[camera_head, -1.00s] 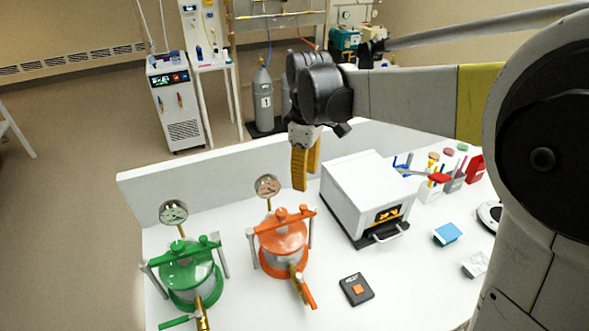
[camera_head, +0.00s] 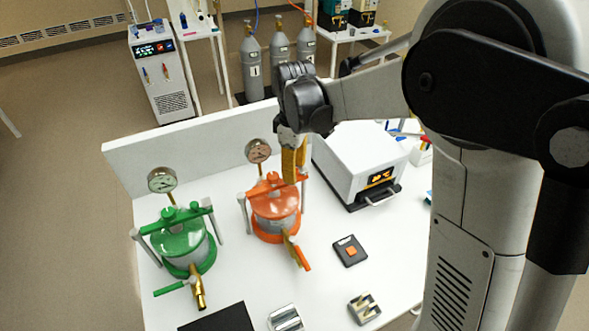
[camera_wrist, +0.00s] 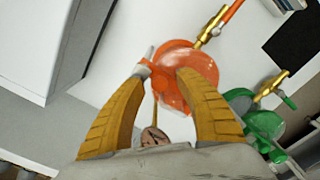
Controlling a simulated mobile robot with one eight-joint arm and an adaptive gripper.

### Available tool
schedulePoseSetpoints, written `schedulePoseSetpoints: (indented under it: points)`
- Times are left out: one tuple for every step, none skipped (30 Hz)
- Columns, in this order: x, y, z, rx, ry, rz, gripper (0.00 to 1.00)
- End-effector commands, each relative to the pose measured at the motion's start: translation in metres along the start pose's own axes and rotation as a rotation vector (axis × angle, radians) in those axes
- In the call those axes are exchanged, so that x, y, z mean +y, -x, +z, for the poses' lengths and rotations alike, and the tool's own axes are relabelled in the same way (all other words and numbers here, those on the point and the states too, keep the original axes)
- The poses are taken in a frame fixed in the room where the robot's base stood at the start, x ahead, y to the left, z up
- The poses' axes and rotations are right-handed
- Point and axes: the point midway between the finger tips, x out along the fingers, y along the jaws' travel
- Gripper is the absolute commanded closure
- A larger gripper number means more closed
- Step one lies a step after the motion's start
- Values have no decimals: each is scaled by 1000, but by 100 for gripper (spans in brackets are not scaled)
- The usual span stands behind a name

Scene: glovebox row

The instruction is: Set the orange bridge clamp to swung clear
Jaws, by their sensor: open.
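The orange vessel (camera_head: 277,218) stands on the white bench, its orange bridge clamp (camera_head: 262,189) lying across the lid between two grey posts. My gripper (camera_head: 293,178) is at the clamp's right end in the head view, its yellow fingers pointing down and hiding part of that end. In the wrist view, the open fingers of my gripper (camera_wrist: 163,76) straddle the near part of the orange vessel (camera_wrist: 197,70). One end of the clamp shows near the left fingertip. I cannot tell whether a finger touches it.
A green vessel (camera_head: 183,243) with a similar clamp stands left of the orange one. A gauge (camera_head: 258,151) rises behind the orange vessel. A white box oven (camera_head: 358,160) stands close on the right.

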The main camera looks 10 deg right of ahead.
Motion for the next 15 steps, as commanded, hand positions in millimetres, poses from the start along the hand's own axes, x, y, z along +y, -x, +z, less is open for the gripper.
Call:
schedulePoseSetpoints:
  points:
    - [0,0,0,0,0,0,59]
    - [0,0,0,0,0,0,59]
    - [0,0,0,0,0,0,60]
    - [0,0,0,0,0,0,70]
    - [0,0,0,0,0,0,79]
    - [0,0,0,0,0,0,91]
    - [0,0,0,0,0,0,100]
    - [0,0,0,0,0,0,100]
    - [0,0,0,0,0,0,100]
    - [0,0,0,0,0,0,100]
    - [0,0,0,0,0,0,100]
    - [0,0,0,0,-1,0,100]
    - [0,1,0,0,-2,0,100]
    - [0,1,0,0,-4,0,100]
    - [-1,1,1,0,-8,0,100]
